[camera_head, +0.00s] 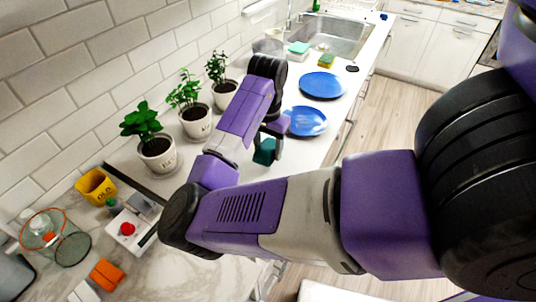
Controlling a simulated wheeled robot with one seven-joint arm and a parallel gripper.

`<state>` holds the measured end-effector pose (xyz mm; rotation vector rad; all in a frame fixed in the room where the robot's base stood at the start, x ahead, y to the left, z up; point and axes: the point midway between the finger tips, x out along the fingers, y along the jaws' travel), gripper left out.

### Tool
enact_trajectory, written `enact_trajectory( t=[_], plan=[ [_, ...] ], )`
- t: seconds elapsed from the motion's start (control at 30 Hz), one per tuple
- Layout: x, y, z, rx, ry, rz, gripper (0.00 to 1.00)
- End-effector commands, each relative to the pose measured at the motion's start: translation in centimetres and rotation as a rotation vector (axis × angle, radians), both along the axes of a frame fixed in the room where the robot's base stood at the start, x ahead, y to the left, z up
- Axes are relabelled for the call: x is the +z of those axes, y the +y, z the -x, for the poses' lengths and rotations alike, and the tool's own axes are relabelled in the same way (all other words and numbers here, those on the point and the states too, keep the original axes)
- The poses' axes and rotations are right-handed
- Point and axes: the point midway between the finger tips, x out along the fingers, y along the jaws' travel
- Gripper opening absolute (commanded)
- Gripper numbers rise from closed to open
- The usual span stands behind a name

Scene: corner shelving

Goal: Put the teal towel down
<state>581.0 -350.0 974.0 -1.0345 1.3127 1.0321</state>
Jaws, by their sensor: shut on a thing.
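The teal towel (264,152) is a small dark teal piece above the white counter, left of the nearer blue plate. My gripper (273,138) points down over the counter and is shut on the towel, which shows below and between the fingers. The upper side of the towel is partly hidden by the fingers and arm. I cannot tell whether the towel touches the counter.
Two blue plates (323,85) (306,121) lie right of my gripper. Several potted plants (157,152) stand along the tiled wall. A sink (333,38) is at the back, with sponges (326,61) before it.

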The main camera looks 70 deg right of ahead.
Motion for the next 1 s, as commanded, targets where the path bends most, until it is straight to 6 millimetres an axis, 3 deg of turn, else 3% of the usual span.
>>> enact_trajectory(
  t=[0.2, 0.63, 0.67, 0.73, 0.77, 1.0],
  plan=[
    [-2.7, 0.0, 0.0, 0.002, 0.001, -0.001, 0.19],
    [-3.3, 0.0, 0.0, 0.001, 0.001, 0.000, 0.19],
    [-3.3, 0.0, 0.0, 0.000, 0.001, 0.000, 0.56],
    [-3.3, 0.0, 0.0, 0.001, 0.001, 0.000, 0.69],
    [-3.2, 0.0, 0.0, 0.001, 0.001, 0.000, 0.74],
    [-3.2, 0.0, 0.0, 0.001, 0.001, 0.000, 0.74]
  ],
)
